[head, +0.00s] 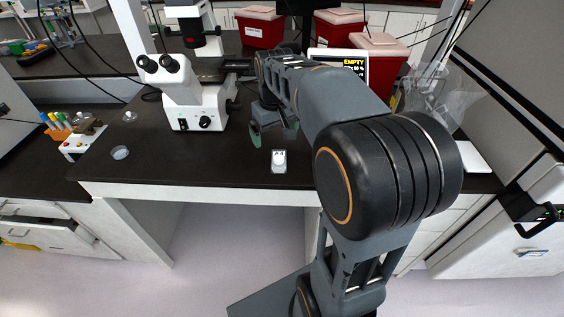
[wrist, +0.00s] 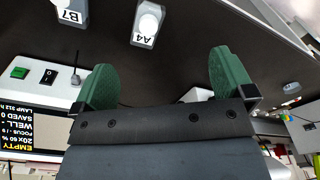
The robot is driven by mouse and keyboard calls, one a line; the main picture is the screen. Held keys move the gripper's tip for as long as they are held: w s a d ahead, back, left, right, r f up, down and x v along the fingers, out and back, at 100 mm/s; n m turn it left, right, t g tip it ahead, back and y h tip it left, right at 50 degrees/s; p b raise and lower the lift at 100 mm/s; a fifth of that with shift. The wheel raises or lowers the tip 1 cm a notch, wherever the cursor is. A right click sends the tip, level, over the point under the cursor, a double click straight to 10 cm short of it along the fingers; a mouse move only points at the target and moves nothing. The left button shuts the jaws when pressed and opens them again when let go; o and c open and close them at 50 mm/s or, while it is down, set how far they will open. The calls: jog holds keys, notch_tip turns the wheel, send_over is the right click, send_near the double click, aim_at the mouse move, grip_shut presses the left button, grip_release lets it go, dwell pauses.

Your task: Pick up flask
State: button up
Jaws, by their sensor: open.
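A small clear flask with a white cap and an "A4" label (head: 279,162) stands on the dark counter near its front edge. It also shows at the top of the wrist view (wrist: 147,24), beyond my fingertips. A second flask labelled "B7" (wrist: 70,11) is beside it, cut off by the top edge of the wrist view; I cannot make it out in the head view. My gripper (head: 272,133) is open and empty, its two green fingers spread, just behind and above the A4 flask in the head view. The fingers (wrist: 165,78) touch neither flask.
A white microscope (head: 196,100) stands left of my gripper. A monitor reading "EMPTY" (head: 354,63) and red bins (head: 382,55) are behind my arm. A rack of coloured tubes (head: 62,125) and a small clear dish (head: 120,153) are at left. The counter (head: 235,165) is bare left of the flask.

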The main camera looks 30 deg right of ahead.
aim_at(280, 157)
jog(key=shift+g, duration=0.4)
jog(key=w+d+f, duration=0.1)
jog(key=f, duration=0.2)
jog(key=w+d+f, duration=0.1)
jog(key=f, duration=0.1)
jog(key=w+d+f, duration=0.1)
jog(key=f, duration=0.2)
jog(key=shift+w+d+f, duration=0.1)
jog(key=shift+w+f, duration=0.15)
jog(key=shift+f, duration=0.1)
jog(key=shift+s+f, duration=0.2)
jog(key=shift+f, duration=2.7)
jog(key=c, duration=1.3)
jog(key=shift+r, duration=0.1)
